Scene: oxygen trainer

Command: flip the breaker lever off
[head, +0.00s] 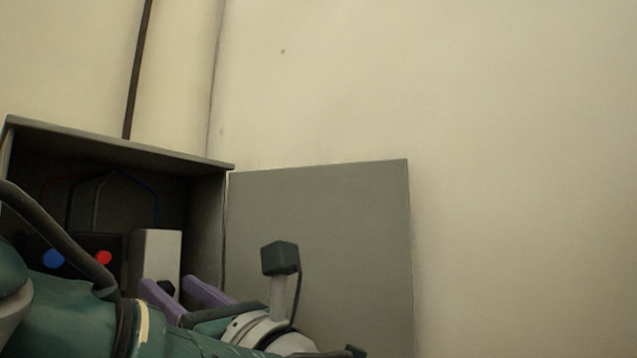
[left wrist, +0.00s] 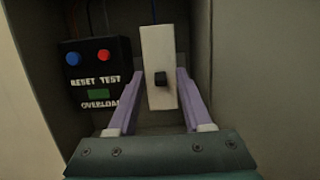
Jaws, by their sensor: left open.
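The breaker is a pale upright block (head: 159,256) inside the grey electrical box at the left of the head view. In the head view the lever (head: 167,287) shows only partly, behind my fingers. My left gripper (head: 172,287) is open, its two purple fingers pointing at the breaker. In the wrist view the gripper (left wrist: 160,88) has one finger on each side of the lever. I cannot tell whether they touch the breaker.
A black overload unit (left wrist: 94,73) with a blue and a red button is left of the breaker. The grey box (head: 120,146) is open, with its door (head: 320,235) swung out to the right. Wires run above the units. The wall at right is bare.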

